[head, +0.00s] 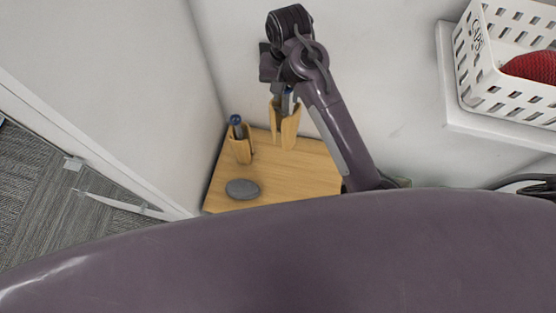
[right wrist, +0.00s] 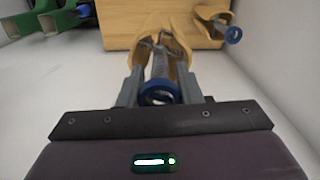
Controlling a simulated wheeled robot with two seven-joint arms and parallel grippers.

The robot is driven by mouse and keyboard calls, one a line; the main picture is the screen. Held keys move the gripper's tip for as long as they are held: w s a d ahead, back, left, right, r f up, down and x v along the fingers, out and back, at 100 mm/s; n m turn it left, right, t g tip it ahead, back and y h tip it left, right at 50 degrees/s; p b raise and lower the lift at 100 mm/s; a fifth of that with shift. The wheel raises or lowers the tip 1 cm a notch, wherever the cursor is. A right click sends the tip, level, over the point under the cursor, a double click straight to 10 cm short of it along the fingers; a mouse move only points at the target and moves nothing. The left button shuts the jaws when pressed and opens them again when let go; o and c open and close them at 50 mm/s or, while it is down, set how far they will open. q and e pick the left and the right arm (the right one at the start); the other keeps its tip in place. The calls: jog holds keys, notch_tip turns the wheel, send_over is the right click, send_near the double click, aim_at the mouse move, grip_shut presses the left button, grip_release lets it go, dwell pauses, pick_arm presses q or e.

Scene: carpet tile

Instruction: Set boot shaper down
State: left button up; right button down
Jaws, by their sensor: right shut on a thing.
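A wooden boot shaper (head: 284,128) with a metal stem and a blue knob hangs upright below my right gripper (head: 288,98). In the right wrist view, the fingers of my right gripper (right wrist: 160,88) are shut on its stem, just behind the blue knob (right wrist: 160,94). Its wooden halves (right wrist: 160,45) point away from me, over or against a wooden board (head: 290,175); I cannot tell whether they touch it. A second wooden boot shaper (head: 241,146) with a blue knob stands on the board to the left. My left gripper is not in view.
A grey oval object (head: 242,188) lies at the front left of the board. Walls close in behind and to the left. A white basket (head: 490,85) with something red stands on a shelf (head: 500,131) at right. A green object (right wrist: 60,22) shows in the right wrist view.

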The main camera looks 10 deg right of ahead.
aim_at(285, 111)
jog(key=shift+w+f, duration=0.25)
jog(key=shift+f, duration=0.05)
jog(key=shift+s+f+p, duration=0.1)
jog(key=shift+f+p, duration=0.55)
jog(key=shift+f, duration=9.1)
jog(key=c, duration=1)
grip_release()
jog(key=shift+c, duration=0.2)
notch_tip(285, 111, up, 12)
jog(key=shift+r, duration=0.15)
jog(key=shift+s, duration=0.1)
